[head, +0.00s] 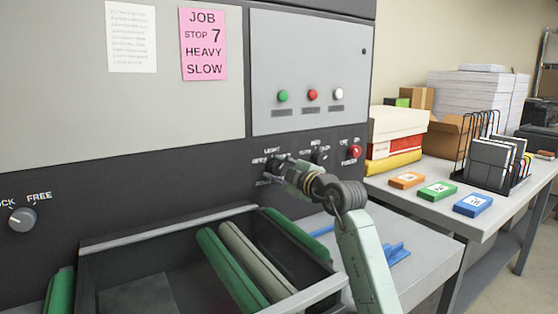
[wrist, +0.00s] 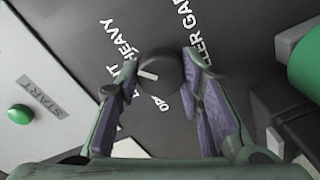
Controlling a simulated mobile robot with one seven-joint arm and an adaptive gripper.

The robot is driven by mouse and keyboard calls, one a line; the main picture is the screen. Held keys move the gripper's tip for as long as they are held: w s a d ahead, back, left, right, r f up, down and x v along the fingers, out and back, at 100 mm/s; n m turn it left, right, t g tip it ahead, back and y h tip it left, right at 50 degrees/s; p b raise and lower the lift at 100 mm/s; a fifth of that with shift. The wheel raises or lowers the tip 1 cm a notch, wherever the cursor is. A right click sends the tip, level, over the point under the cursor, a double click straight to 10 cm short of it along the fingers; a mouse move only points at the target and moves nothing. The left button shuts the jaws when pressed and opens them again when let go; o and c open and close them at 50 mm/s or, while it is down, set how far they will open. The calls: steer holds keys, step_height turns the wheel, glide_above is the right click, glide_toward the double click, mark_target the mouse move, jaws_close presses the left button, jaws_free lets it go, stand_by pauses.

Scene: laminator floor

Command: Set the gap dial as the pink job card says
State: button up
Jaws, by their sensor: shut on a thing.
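The pink job card (head: 203,44) on the machine front reads JOB, STOP 7, HEAVY, SLOW. The dark round gap dial (wrist: 160,68) sits between my fingers in the wrist view, beside the partly covered label ROLLER GAP. Its white mark points left, roughly toward the LIGHT label; HEAVY (wrist: 118,38) is printed above that and OPEN below the dial. My gripper (wrist: 161,68) is shut on the dial with a finger on each side. In the head view my gripper (head: 290,172) covers most of the dial.
A knob marked FREE (head: 22,219) is at far left. An open roller tray (head: 165,233) juts out below. A side table (head: 425,205) holds colored boxes and a wire rack.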

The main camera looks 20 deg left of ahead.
steer(key=shift+r+m+p, duration=0.1)
steer(key=shift+m+p, duration=1)
steer(key=shift+p, duration=0.1)
steer(key=o, duration=1.2)
steer(key=shift+c, duration=0.2)
steer(key=v, duration=1.2)
